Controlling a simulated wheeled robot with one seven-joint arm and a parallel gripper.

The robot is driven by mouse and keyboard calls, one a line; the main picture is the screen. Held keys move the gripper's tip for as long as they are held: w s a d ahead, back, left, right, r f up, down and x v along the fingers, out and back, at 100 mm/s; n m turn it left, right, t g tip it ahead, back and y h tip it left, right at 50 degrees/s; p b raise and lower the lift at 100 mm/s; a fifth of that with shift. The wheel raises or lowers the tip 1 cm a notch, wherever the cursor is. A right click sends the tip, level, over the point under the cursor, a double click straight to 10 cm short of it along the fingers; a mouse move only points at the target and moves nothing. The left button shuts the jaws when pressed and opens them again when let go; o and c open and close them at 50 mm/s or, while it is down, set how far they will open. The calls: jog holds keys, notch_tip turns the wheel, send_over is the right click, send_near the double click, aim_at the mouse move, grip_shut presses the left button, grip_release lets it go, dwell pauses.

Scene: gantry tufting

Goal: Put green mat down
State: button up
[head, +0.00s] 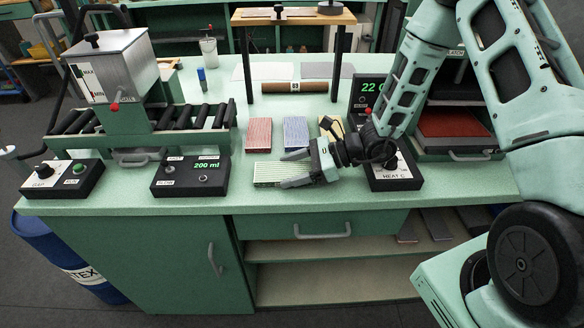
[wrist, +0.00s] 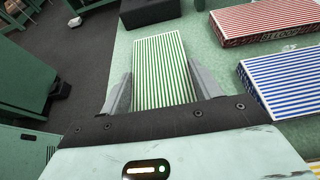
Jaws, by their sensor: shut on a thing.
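The green mat (head: 270,173) has green and white stripes and lies flat at the front of the green worktop. In the wrist view the green mat (wrist: 160,68) sits between the two fingers. My gripper (head: 296,168) reaches in from the right and is shut on the mat's near part. The fingers also show in the wrist view (wrist: 159,92), one along each side of the mat. The mat seems at or very near the worktop surface; a small gap cannot be ruled out.
A red striped mat (head: 258,133) and a blue striped mat (head: 296,132) lie behind the gripper, with a yellow one (head: 331,127) partly hidden. A 200 ml control box (head: 190,177) stands left of the green mat. The heat control box (head: 393,175) stands right. The worktop's front edge is close.

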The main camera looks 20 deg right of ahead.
jog(key=shift+f, duration=0.1)
jog(key=o, duration=1)
